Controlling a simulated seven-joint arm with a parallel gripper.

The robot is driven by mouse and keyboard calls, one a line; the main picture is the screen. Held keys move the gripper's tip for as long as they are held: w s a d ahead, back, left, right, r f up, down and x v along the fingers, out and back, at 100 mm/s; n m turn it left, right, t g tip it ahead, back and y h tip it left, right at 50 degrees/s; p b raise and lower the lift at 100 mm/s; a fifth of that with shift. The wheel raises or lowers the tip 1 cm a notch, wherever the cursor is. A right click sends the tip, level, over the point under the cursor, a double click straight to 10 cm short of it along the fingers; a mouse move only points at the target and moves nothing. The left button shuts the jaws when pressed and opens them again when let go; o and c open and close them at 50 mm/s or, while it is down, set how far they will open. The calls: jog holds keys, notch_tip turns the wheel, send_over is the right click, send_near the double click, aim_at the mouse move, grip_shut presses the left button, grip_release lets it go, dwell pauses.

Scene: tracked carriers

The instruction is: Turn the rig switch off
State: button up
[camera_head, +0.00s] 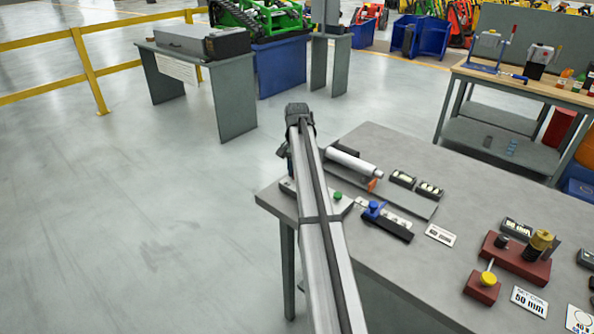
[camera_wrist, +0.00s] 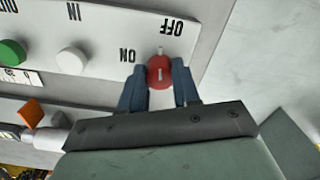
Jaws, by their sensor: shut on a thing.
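The rig switch is a red knob (camera_wrist: 159,72) on a pale panel (camera_wrist: 105,22), seen in the wrist view. An "OFF" label is above it to the right and an "ON" label to its left, both upside down in the picture. A white line on the knob runs up and down in the picture; I cannot tell which label it marks. My gripper (camera_wrist: 159,88) has its two blue-grey fingers on either side of the knob, shut on it. In the head view my arm hides the knob and the fingers at the table's left corner.
A green button (camera_wrist: 11,52) and a white button (camera_wrist: 71,61) sit beside the switch. The grey table (camera_head: 400,262) carries a white cylinder (camera_head: 352,163), a blue-knobbed clamp (camera_head: 374,209) and red blocks (camera_head: 515,262). Open floor (camera_head: 150,220) lies to the left.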

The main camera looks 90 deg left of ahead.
jog(key=shift+m, duration=0.9)
jog(key=o, duration=1.1)
jog(key=shift+c, duration=0.2)
notch_tip(320, 180, up, 14)
jog(key=shift+f, duration=0.1)
